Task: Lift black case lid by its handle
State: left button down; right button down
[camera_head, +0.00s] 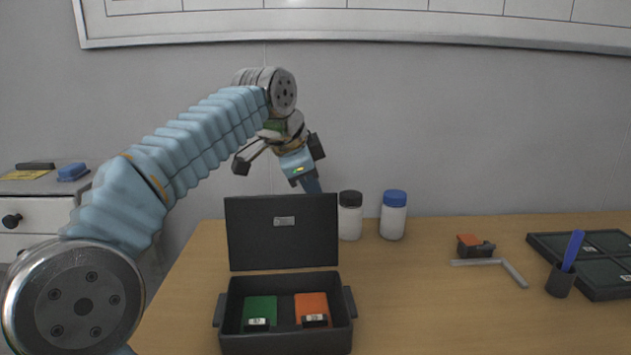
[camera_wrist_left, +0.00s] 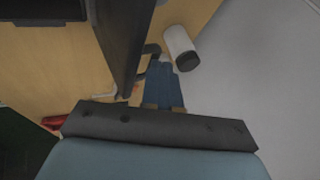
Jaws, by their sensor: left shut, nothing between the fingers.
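The black case (camera_head: 285,341) stands on the table with its lid (camera_head: 281,232) raised upright at the back. Inside are a green piece and an orange piece. My left gripper (camera_head: 312,184) reaches down behind the lid's upper right edge. It is shut and empty. In the left wrist view the gripper's blue fingers (camera_wrist_left: 159,82) are beside the lid (camera_wrist_left: 124,40), close to a small black loop that looks like the lid's handle (camera_wrist_left: 151,50). I cannot tell whether they touch it. The right gripper is not in view.
A white bottle with a black cap (camera_head: 350,217) stands close behind the lid's right side, and one with a blue cap (camera_head: 393,217) stands beside it. An L-shaped grey piece (camera_head: 500,263), a pen cup (camera_head: 559,281) and a dark tray (camera_head: 543,243) lie right. The table's middle is clear.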

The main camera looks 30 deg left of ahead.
pick_arm(q)
jog(key=shift+r, duration=0.15)
jog(key=p+v, duration=0.1)
jog(key=v, duration=1.2)
jog(key=shift+s+r, duration=0.15)
jog(key=shift+r, duration=0.1)
